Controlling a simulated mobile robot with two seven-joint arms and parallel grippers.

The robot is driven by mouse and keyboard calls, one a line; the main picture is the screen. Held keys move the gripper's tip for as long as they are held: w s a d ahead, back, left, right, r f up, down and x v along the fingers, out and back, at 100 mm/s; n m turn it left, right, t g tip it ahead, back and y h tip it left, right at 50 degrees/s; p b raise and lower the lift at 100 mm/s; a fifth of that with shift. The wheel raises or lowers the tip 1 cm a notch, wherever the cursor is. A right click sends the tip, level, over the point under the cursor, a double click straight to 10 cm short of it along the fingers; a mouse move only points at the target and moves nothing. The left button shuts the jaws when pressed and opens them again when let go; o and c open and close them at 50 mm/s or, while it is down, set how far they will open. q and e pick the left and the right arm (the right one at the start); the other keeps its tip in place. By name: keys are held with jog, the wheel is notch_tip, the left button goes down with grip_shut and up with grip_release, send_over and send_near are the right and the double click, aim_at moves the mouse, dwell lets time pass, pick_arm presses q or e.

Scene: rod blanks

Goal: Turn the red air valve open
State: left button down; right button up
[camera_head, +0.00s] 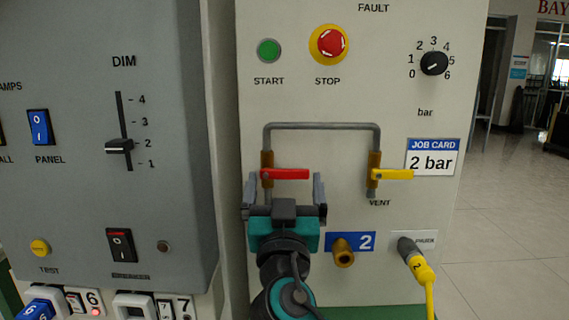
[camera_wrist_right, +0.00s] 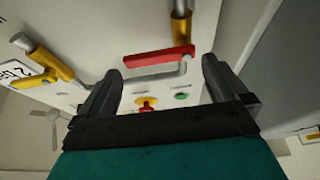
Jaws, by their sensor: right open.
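The red air valve's handle (camera_head: 285,174) lies horizontally, pointing right from its brass body (camera_head: 266,160) and across the vertical pipe. My right gripper (camera_head: 284,183) is open and empty, its fingers pointing up at the panel either side of the handle. In the right wrist view the red handle (camera_wrist_right: 158,57) spans much of the gap between the fingertips (camera_wrist_right: 162,68). I see no clear contact, and the depth gap is hard to judge. My left gripper is not in view.
A yellow vent handle (camera_head: 393,174) sits to the right on the same grey pipe (camera_head: 320,126). Below are a brass port (camera_head: 343,252) and a yellow hose plug (camera_head: 420,268). A red stop button (camera_head: 329,43) is above. A grey switch cabinet (camera_head: 70,170) stands at the left.

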aim_at(285, 172)
jog(key=shift+x, duration=2.25)
jog(key=c, duration=1.1)
